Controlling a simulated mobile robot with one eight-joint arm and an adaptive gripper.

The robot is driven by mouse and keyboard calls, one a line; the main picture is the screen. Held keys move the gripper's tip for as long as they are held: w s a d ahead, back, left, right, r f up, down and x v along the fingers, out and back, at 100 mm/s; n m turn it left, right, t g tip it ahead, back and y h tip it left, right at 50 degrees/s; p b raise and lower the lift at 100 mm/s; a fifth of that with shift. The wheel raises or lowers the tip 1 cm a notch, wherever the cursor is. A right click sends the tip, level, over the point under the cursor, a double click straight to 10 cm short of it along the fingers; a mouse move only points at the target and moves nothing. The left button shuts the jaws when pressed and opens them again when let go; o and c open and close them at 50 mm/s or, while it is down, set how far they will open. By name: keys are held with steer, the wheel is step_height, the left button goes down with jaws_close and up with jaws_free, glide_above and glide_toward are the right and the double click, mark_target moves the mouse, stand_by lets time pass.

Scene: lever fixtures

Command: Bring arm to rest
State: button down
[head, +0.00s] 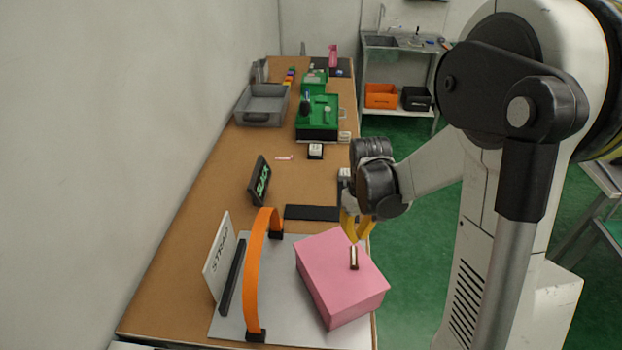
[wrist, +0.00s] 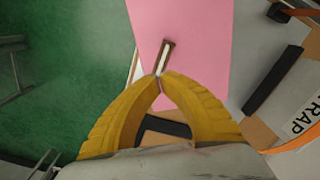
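My gripper (head: 352,240) has yellow fingers and hangs above the near right side of the table, over the far part of a pink box (head: 335,270). In the wrist view the fingertips (wrist: 160,77) come together, with no clear gap between them. A small metal handle or lever with a dark edge (head: 353,258) sits on the box's top. It also shows in the wrist view (wrist: 165,57), just beyond the fingertips. The fingertips look very close to its end; I cannot tell whether they touch it.
An orange strap (head: 255,270) arches over a grey plate (head: 285,330) beside a white "STRAP" sign (head: 219,258). A small dark display (head: 259,181), green case (head: 317,118) and grey bin (head: 262,105) stand farther back. The middle of the table is mostly clear.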

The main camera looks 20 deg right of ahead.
steer(key=s+a+r+m+t+b, duration=0.1)
steer(key=s+a+r+t+b, duration=0.5)
steer(key=s+a+r, duration=0.3)
steer(key=shift+s+a+r+t+b, duration=0.3)
steer(key=shift+s+r+t, duration=0.25)
steer(key=shift+s, duration=0.45)
steer(key=n+g+p, duration=0.1)
steer(key=g+p, duration=0.6)
steer(key=p, duration=0.3)
glide_above(353, 251)
step_height(353, 251, down, 7)
step_height(353, 251, down, 7)
steer(key=b, duration=0.4)
steer(key=shift+r+b, duration=0.1)
steer(key=shift+b, duration=0.3)
